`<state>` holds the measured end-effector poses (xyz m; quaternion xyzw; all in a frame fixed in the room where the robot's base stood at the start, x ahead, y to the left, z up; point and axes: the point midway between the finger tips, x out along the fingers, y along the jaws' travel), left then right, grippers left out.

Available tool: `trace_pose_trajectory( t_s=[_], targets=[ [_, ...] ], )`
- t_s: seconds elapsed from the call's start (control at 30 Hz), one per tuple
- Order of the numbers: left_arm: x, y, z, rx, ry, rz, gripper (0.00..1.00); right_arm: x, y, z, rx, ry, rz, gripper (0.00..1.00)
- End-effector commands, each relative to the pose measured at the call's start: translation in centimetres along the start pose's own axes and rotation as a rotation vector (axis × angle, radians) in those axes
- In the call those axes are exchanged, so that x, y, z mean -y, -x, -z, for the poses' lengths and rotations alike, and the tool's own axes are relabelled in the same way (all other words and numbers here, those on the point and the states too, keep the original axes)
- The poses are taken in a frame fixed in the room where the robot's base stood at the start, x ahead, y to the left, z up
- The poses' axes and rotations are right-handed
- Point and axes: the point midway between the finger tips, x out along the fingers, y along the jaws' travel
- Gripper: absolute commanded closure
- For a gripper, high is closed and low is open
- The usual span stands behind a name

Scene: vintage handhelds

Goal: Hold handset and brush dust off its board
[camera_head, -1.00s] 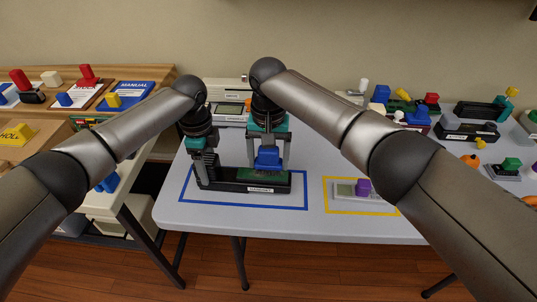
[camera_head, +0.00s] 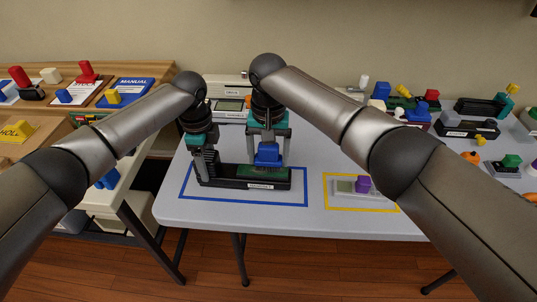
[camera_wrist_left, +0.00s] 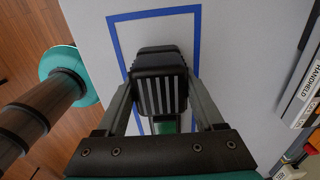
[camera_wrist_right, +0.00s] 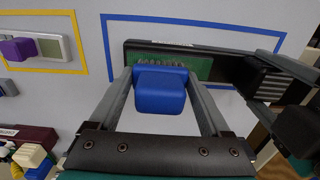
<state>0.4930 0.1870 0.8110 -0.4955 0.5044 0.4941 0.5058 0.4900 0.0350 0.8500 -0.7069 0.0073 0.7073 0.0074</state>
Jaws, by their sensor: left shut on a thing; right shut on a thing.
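The black handset (camera_head: 243,183) lies inside the blue tape outline on the grey table. Its label faces the front edge, and its green board (camera_wrist_right: 198,68) shows in the right wrist view. My left gripper (camera_head: 202,165) is shut on the ribbed black grip (camera_wrist_left: 158,90) at the handset's left end. My right gripper (camera_head: 267,150) is shut on the blue brush handle (camera_head: 267,154), which stands over the board. The blue handle also shows in the right wrist view (camera_wrist_right: 160,88). The bristles are mostly hidden, so contact with the board is hard to tell.
A grey device with a purple knob (camera_head: 363,184) lies in the yellow tape outline to the right. Boxes and handhelds crowd the table's back and right. A wooden shelf with manuals (camera_head: 125,93) stands at left. The table's front strip is clear.

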Motion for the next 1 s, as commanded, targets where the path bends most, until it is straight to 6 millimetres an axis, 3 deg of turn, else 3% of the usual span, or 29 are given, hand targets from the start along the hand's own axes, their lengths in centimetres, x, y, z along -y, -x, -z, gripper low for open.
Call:
trace_pose_trajectory(
  t_s=[1.0],
  targets=[
    [-0.4, -0.5, 0.0, 0.003, -0.002, -0.012, 1.0, 0.0, -1.3, 0.0, 0.0, 0.0, 0.001, 1.0]
  ],
)
